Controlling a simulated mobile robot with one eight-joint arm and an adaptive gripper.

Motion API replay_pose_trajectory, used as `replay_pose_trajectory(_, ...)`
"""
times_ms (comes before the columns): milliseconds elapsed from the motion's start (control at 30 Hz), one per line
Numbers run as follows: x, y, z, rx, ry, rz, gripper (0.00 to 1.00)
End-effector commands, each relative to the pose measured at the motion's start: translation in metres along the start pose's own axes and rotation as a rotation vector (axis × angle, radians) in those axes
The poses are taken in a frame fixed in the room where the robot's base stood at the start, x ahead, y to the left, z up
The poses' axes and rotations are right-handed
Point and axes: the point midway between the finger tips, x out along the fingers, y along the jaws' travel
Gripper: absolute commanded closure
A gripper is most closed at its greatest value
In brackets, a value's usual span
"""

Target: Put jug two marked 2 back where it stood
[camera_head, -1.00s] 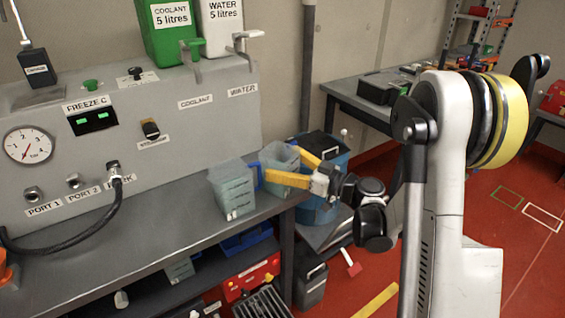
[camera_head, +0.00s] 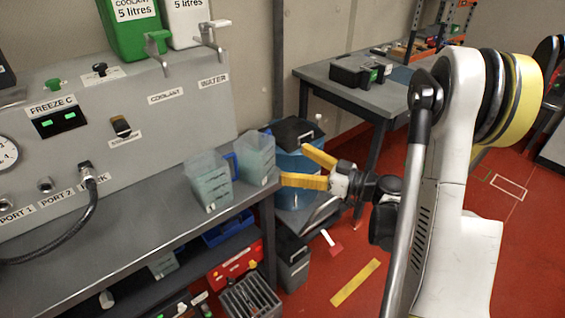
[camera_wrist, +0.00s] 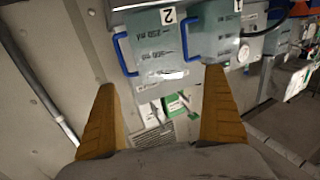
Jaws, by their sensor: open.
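Jug two (camera_head: 257,160) is a clear, blue-grey jug standing upright at the right end of the grey bench (camera_head: 150,222). In the wrist view, jug two (camera_wrist: 158,50) shows its 2 mark and a blue handle on the left. Jug one (camera_head: 211,186), marked 1 in the wrist view (camera_wrist: 216,38), stands close beside it, nearer the bench front. My gripper (camera_head: 294,165) is open and empty just right of jug two, its yellow fingers pointing towards it and appearing clear of it. Both fingers also show in the wrist view (camera_wrist: 165,115).
A grey panel (camera_head: 150,120) with taps, labels and a black hose (camera_head: 85,215) stands behind the bench. A blue bin (camera_head: 295,190) is beyond the bench end. A second table (camera_head: 350,95) is behind; red floor is open at right.

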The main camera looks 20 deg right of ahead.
Motion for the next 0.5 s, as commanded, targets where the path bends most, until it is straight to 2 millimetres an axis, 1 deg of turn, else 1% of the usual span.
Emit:
replay_pose_trajectory(67, 0.002, -0.004, -0.002, 0.019, -0.026, -0.005, 0.0)
replay_pose_trajectory(167, 0.013, -0.019, -0.006, 0.085, -0.119, -0.017, 0.0)
replay_pose_trajectory(267, 0.026, -0.044, -0.009, 0.182, -0.271, -0.013, 0.0)
replay_pose_trajectory(300, 0.029, -0.057, -0.009, 0.221, -0.34, -0.003, 0.0)
replay_pose_trajectory(367, 0.029, -0.074, -0.01, 0.273, -0.441, 0.024, 0.0)
replay_pose_trajectory(400, 0.027, -0.087, -0.011, 0.302, -0.503, 0.047, 0.0)
replay_pose_trajectory(500, 0.015, -0.116, -0.012, 0.358, -0.646, 0.125, 0.0)
